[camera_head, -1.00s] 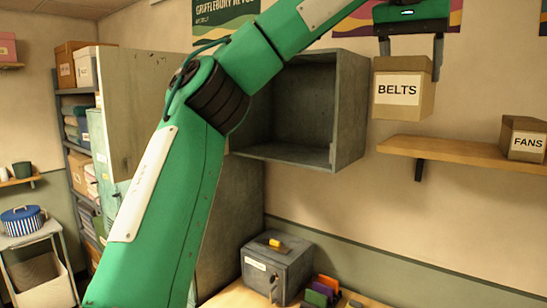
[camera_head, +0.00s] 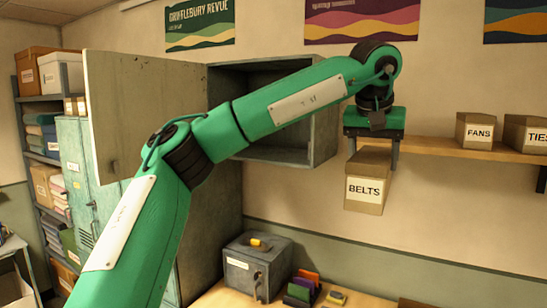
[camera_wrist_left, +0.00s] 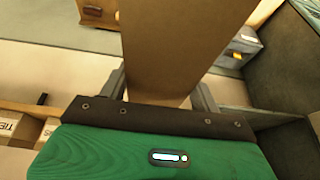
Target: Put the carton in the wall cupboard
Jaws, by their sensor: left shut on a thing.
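The carton (camera_head: 368,180) is a brown cardboard box with a white BELTS label. My left gripper (camera_head: 374,150) is shut on its upper part and holds it in the air, to the right of and lower than the wall cupboard. In the left wrist view the carton (camera_wrist_left: 163,45) lies between the fingers (camera_wrist_left: 160,88). The grey wall cupboard (camera_head: 325,137) faces forward with its front open; a pale door panel (camera_head: 140,115) stands open at its left. My left arm crosses in front of the cupboard and hides much of its inside. My right gripper is out of view.
A wooden wall shelf (camera_head: 450,150) at the right bears a FANS box (camera_head: 475,130) and a TIES box (camera_head: 528,134). Below the cupboard, a grey metal box (camera_head: 240,270) stands on a wooden top beside coloured folders (camera_head: 303,287). Loaded shelving (camera_head: 35,110) stands at the far left.

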